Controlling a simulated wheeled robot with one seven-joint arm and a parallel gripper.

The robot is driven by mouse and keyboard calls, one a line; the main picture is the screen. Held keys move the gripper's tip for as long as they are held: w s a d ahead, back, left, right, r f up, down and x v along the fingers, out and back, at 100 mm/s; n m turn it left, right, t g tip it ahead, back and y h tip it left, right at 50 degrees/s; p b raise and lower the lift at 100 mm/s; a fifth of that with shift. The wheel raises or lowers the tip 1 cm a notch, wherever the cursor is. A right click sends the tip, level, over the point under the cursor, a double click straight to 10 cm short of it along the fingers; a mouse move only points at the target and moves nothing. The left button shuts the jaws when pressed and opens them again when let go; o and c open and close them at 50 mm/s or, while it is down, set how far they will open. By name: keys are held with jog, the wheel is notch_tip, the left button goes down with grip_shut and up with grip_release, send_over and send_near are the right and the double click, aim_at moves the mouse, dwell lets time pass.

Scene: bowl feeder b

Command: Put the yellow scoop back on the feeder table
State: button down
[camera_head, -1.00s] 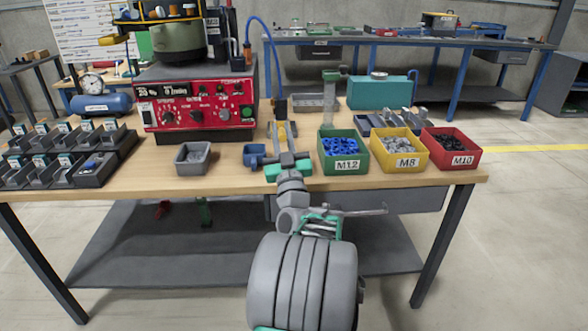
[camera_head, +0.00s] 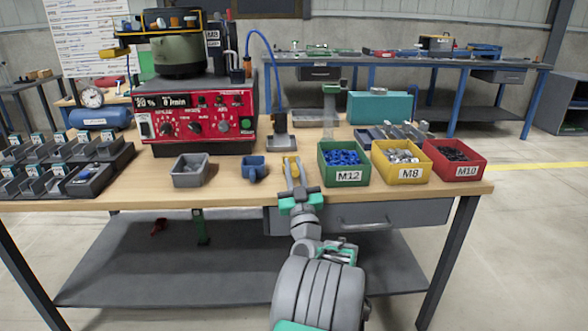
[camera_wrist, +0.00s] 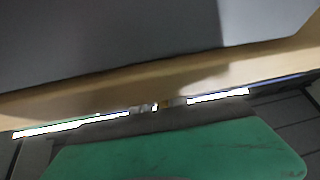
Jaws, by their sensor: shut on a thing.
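Most of the scoop is hidden there.
A blue scoop-like holder (camera_head: 253,168) and a grey bin (camera_head: 189,170) stand left of my gripper. Green M12 (camera_head: 344,177), yellow M8 (camera_head: 402,173) and red M10 (camera_head: 457,171) bins stand right. The red control box (camera_head: 200,125) is behind. Bare wood lies along the front.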

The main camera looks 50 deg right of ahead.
jog(key=shift+f+b, duration=0.35)
jog(key=shift+b, duration=0.15)
jog(key=c, duration=1.3)
grip_release()
jog(key=shift+r, duration=0.1)
jog(key=shift+r+p, duration=0.3)
jog(key=shift+p, duration=0.25)
jog(key=shift+r+p, duration=0.55)
jog(key=shift+p, duration=0.15)
jog(key=b+v, duration=0.1)
jog(key=v, duration=0.3)
jog(key=b+v, duration=0.1)
jog(key=v, duration=0.3)
jog(key=b+v, duration=0.1)
jog(key=v, duration=0.3)
jog(key=shift+f+b, duration=0.4)
